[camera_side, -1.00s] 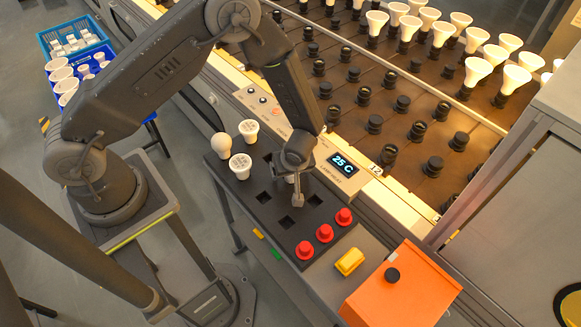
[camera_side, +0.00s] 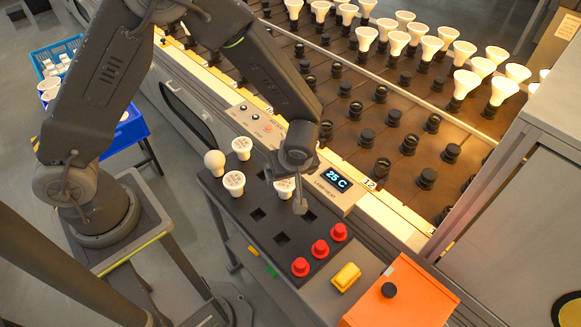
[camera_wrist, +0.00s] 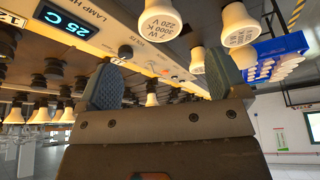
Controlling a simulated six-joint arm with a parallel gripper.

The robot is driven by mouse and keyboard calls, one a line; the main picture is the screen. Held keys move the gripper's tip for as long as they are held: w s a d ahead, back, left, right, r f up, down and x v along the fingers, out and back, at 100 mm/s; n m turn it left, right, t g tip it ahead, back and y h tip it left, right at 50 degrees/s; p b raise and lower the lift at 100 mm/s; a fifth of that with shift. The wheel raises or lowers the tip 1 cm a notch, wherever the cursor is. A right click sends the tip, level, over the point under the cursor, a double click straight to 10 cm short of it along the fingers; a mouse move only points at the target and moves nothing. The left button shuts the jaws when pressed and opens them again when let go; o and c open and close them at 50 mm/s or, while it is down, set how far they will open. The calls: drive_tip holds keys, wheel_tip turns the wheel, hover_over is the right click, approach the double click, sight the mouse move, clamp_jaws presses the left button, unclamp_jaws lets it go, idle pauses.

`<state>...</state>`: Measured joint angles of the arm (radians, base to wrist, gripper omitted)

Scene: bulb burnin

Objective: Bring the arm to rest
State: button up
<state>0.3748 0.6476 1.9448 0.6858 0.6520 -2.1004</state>
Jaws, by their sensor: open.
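My gripper (camera_side: 300,205) points down over the black socket tray (camera_side: 318,212), near its far edge. In the wrist view its two dark fingers (camera_wrist: 163,85) are spread apart with nothing held between them. The wrist view is upside down and shows printed bulbs beyond the fingers (camera_wrist: 160,18).
Red buttons (camera_side: 320,249), a yellow block (camera_side: 346,276) and an orange box (camera_side: 402,296) are at the front right. The lamp heat display (camera_side: 338,180) reads 25 C. The conveyor (camera_side: 385,125) with sockets and bulbs runs behind. Blue crates (camera_side: 125,130) stand at the left.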

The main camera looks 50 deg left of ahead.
drive_tip(key=shift+v, duration=1.05)
drive_tip(key=shift+r, duration=0.15)
drive_tip(key=s+a+r+m+t+h, duration=0.2)
drive_tip(key=s+r+m, duration=0.4)
drive_tip(key=r, duration=0.6)
drive_tip(key=s+a+r+m+t+h, duration=0.1)
drive_tip(key=s+a+r+m, duration=0.4)
drive_tip(key=s+r, duration=0.5)
wheel_tip(320, 180, up, 2)
drive_tip(key=shift+r+m+t+h, duration=0.25)
drive_tip(key=shift+m+t+h, duration=0.25)
drive_tip(key=shift+m, duration=0.6)
